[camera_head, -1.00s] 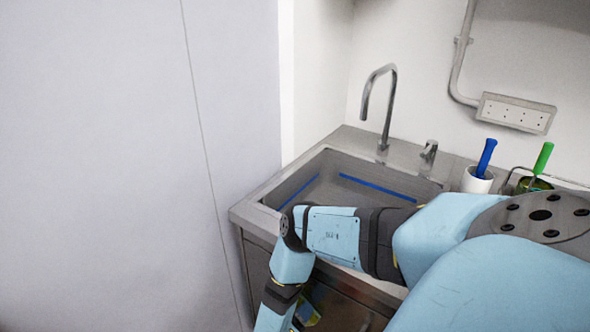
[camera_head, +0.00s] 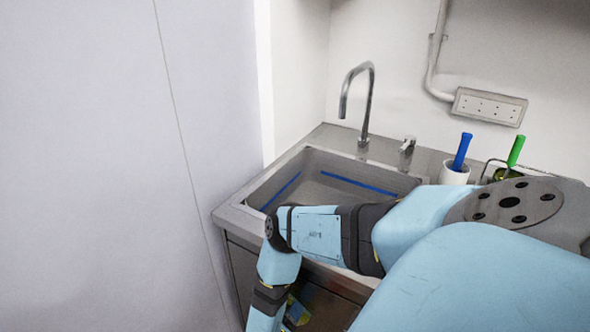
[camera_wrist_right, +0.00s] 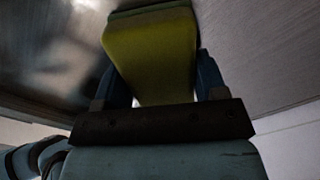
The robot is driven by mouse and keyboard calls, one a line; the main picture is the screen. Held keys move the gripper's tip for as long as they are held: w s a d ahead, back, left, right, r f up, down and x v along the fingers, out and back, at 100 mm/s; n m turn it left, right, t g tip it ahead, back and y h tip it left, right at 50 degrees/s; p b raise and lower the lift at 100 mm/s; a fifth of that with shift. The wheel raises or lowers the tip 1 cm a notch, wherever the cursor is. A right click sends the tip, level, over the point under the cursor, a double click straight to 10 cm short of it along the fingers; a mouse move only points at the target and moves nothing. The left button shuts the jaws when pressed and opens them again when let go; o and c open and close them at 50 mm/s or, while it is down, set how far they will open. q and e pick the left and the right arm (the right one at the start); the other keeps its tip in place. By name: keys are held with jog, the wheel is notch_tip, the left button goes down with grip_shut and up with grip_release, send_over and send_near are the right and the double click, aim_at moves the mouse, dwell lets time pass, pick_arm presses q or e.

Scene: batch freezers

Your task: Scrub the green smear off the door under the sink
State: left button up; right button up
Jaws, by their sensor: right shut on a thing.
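In the right wrist view my right gripper (camera_wrist_right: 163,78) is shut on a yellow sponge (camera_wrist_right: 150,48) with a dark green far edge. The sponge's far end is at or very near a brushed metal surface (camera_wrist_right: 255,45); I cannot tell if it touches. In the head view my right arm reaches down in front of the sink (camera_head: 232,218), over the dark door front under it (camera_head: 335,312). A small yellow and blue patch shows beside my arm low on that front; I cannot tell what it is. No green smear can be made out. My left gripper is out of view.
A tap (camera_head: 364,100) stands behind the sink. A blue-handled brush (camera_head: 461,150) stands in a white cup (camera_head: 453,174), with a green-handled one (camera_head: 516,150) to its right. A pale tall panel (camera_head: 90,170) fills the left, close to the sink's side.

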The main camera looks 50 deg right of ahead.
jog(key=shift+w, duration=0.75)
jog(key=w+b, duration=0.3)
jog(key=w, duration=0.4)
jog(key=shift+w+a+b, duration=0.25)
jog(key=shift+b, duration=0.05)
jog(key=a, duration=0.6)
jog(key=shift+s, duration=0.3)
